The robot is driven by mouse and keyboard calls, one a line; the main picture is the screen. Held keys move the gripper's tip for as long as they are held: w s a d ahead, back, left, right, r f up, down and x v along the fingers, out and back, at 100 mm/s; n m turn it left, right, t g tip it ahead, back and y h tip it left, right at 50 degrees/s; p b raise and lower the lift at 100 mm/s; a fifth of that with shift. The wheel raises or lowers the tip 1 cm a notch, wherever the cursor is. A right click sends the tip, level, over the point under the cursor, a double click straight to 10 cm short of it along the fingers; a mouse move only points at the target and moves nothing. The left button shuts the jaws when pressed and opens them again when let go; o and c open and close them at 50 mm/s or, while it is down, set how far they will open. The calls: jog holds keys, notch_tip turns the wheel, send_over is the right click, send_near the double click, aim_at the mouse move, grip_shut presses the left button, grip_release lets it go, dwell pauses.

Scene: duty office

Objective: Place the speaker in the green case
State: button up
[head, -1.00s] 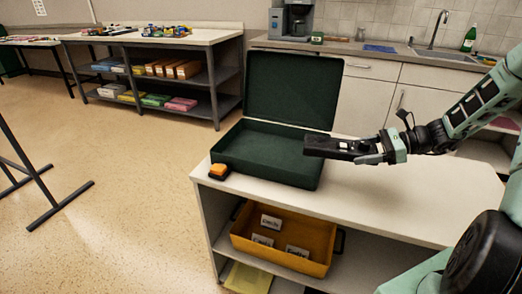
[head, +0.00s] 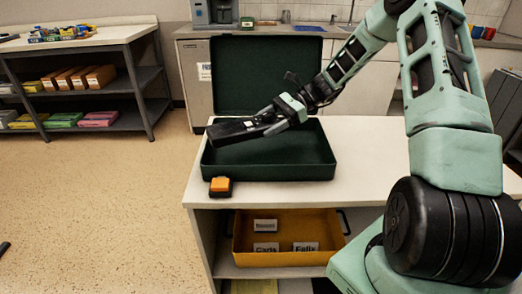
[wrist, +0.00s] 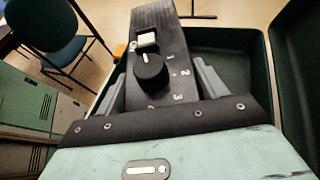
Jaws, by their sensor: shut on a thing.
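The speaker (head: 236,131) is a long black box; in the wrist view (wrist: 155,68) it shows a round knob, a pale square button and printed numbers. My gripper (head: 283,113) is shut on one end of it, with a finger on each side in the wrist view (wrist: 160,88). The dark green case (head: 290,173) stands open on the white counter, lid raised at the back. The speaker is held above the left part of the case, tilted, its far end near the left wall. The visible case floor is bare; the speaker and my arm hide part of it.
A small orange and black object (head: 220,186) sits on the counter (head: 370,150) at the case's front left corner. Counter to the right of the case is clear.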

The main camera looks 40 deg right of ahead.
aim_at(267, 153)
notch_tip(267, 153, down, 8)
jog(key=shift+f+b, duration=0.1)
jog(key=shift+b, duration=0.3)
jog(key=o, duration=1.4)
jog(key=shift+f, duration=0.15)
jog(key=shift+d+r, duration=0.15)
jog(key=shift+r, duration=0.05)
jog(key=v, duration=0.7)
jog(key=shift+s+d+r, duration=0.1)
